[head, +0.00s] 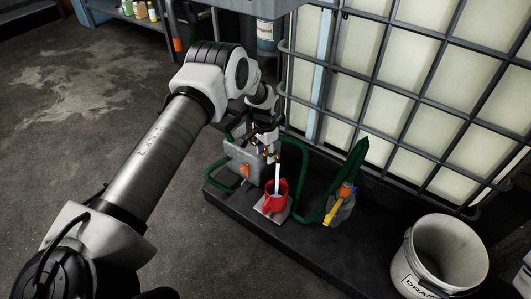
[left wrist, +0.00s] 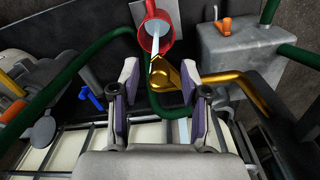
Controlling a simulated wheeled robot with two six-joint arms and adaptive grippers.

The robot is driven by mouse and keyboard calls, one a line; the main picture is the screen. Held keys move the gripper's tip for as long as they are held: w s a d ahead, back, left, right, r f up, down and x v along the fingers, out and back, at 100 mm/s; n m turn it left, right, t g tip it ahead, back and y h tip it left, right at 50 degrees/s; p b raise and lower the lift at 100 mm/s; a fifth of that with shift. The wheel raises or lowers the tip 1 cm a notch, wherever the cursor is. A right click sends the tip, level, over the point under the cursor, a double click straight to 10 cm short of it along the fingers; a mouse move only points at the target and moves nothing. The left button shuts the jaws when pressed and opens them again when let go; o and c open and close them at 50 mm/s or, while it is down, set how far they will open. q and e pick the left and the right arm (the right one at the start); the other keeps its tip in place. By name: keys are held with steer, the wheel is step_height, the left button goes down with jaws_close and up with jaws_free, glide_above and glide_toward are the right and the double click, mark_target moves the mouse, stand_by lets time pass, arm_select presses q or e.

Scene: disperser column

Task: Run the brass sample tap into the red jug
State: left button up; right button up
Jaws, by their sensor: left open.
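The red jug (head: 276,193) stands upright on a pale plate (head: 268,209) on a dark plinth. A pale stream (head: 277,176) falls into it, and pale liquid shows inside the jug (left wrist: 155,38) in the left wrist view. The brass tap (left wrist: 176,76) is just beyond and between the fingers of my left gripper (left wrist: 160,67). The fingers are apart, one on each side of the tap's near end. In the head view my left gripper (head: 267,150) is above the jug and hides most of the tap. My right gripper is not in view.
A grey box (head: 246,165) with an orange handle stands left of the jug. A green hose (head: 306,213) loops around the jug. A valve with yellow and blue handles (head: 335,210) is to the right. A caged tank (head: 400,75) stands behind; a white bucket (head: 407,270) is front right.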

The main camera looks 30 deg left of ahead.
mark_target(265, 153)
arm_select(q)
step_height(265, 153, up, 12)
stand_by(0.3)
steer(key=shift+f, duration=0.1)
stand_by(0.7)
